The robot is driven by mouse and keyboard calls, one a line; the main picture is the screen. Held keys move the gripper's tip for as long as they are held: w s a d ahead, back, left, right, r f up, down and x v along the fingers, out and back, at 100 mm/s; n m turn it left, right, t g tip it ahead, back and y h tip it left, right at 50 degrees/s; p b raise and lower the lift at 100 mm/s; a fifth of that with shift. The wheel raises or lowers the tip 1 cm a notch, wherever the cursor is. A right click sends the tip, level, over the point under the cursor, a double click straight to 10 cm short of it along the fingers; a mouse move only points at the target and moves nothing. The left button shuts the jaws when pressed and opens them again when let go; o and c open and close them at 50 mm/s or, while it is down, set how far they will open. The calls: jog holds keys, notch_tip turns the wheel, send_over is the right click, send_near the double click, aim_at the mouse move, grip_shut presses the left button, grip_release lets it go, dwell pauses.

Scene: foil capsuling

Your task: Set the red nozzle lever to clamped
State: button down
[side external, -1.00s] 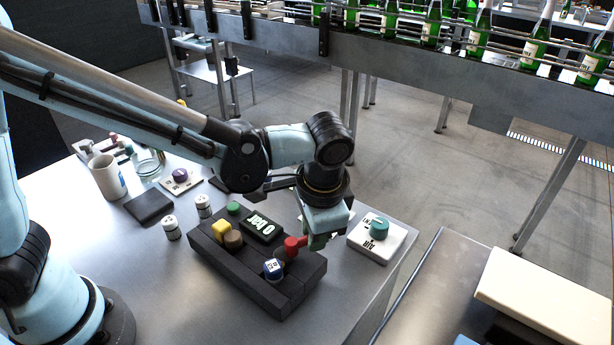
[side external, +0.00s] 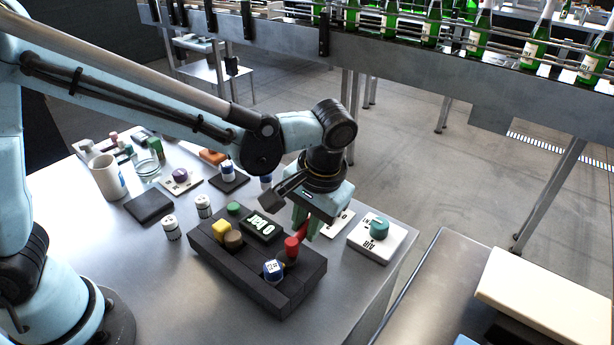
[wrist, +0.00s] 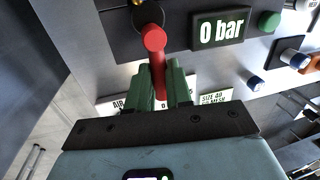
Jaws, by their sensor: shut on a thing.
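The red nozzle lever (side external: 293,246) stands on the black control block (side external: 225,261), near its right end. My gripper (side external: 309,225) is at the lever with its green fingers pointing down. In the wrist view the fingers (wrist: 162,88) are shut on the arm of the red lever (wrist: 154,42), one finger on each side. The lever's round end is clear of the fingers, and its arm runs back between them. The "0 bar" display (side external: 262,225) is on the block behind the lever; it also reads "0 bar" in the wrist view (wrist: 219,29).
A white AIR plate with a teal knob (side external: 378,229) is right of the block. A blue-and-white cap (side external: 273,270), yellow button (side external: 221,230) and brown knob (side external: 233,240) are on the block. White cylinders (side external: 171,227) and a mug (side external: 107,177) stand left. The table's right edge is near.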

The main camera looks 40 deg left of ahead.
dwell(0.4)
jog(key=c, duration=1)
grip_release()
jog(key=shift+c, duration=0.2)
notch_tip(320, 180, up, 12)
jog(key=d, duration=0.2)
jog(key=shift+d, duration=0.15)
jog(key=shift+w, duration=0.1)
jog(key=s+a+f+t+h, duration=0.1)
jog(key=s+a+f+t, duration=0.1)
jog(key=a, duration=0.7)
jog(key=s+a+f+t+h, duration=0.1)
jog(key=s+a+f+t, duration=0.2)
jog(key=a, duration=0.6)
jog(key=shift+s+a+f+m+t, duration=0.25)
jog(key=shift+s+t, duration=0.25)
jog(key=shift+t, duration=0.7)
